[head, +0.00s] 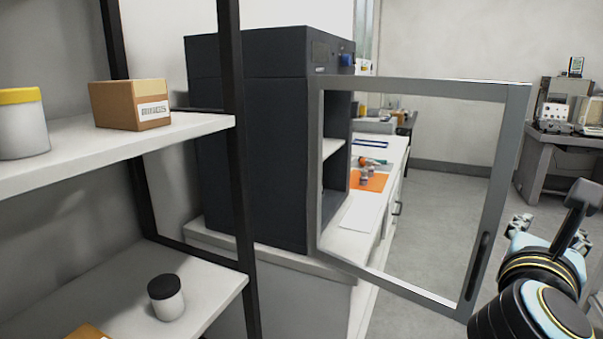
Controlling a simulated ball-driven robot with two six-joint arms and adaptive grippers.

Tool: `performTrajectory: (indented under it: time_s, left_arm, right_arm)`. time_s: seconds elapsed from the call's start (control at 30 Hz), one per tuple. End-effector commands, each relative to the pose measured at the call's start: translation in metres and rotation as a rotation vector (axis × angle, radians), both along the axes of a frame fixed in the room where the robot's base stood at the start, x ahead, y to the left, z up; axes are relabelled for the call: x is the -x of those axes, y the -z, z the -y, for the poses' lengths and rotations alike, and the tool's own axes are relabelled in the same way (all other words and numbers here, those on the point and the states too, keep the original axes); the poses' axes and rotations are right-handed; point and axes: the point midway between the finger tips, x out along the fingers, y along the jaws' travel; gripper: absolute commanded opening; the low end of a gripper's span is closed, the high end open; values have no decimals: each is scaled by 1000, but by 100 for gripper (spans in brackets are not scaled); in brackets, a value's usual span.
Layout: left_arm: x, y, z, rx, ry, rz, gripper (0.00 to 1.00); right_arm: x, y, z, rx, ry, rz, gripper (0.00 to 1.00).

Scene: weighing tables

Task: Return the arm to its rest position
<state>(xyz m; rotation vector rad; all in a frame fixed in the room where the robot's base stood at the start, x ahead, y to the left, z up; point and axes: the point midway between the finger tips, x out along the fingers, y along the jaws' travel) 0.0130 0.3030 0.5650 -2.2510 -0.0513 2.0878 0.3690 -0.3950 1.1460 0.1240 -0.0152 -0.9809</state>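My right arm comes in at the lower right. My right gripper (519,224) is partly hidden behind the arm's own links, and its fingers are too small and covered to tell whether they are open or shut. I see nothing held in it. It shows to the right of the open cabinet door (492,190), near the door's handle in the picture; I cannot tell the gap between them. My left gripper and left arm are out of view.
A dark cabinet (270,150) stands on a white counter with its glazed door swung open. A shelf rack (190,128) at left holds a cardboard box (115,105), a yellow-lidded jar (22,130) and a black-lidded jar (167,300). Open floor (430,200) lies beyond the door.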

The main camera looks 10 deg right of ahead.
Motion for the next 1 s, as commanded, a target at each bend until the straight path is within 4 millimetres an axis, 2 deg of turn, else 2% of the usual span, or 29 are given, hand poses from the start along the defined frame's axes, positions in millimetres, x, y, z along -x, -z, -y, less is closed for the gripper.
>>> performTrajectory:
  time_s: [0.07,0.13,0.37,0.43,0.53,0.7,0.8,1.0]
  left_arm:
    - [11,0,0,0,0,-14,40]
    - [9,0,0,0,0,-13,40]
    - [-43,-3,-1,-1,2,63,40]
    - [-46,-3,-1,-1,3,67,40]
    - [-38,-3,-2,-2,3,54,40]
    - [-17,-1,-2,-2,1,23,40]
    - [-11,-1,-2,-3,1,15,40]
    - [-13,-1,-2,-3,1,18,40]
  right_arm:
    - [4,6,2,-75,7,50,34]
    - [7,13,3,-151,14,98,34]
    - [25,47,3,-505,80,307,34]
    - [32,61,0,-650,121,389,34]
    - [45,83,-8,-888,212,513,34]
    - [74,121,-39,-1326,477,716,34]
    - [91,135,-61,-1517,658,792,34]
    - [125,151,-102,-1753,1020,869,34]
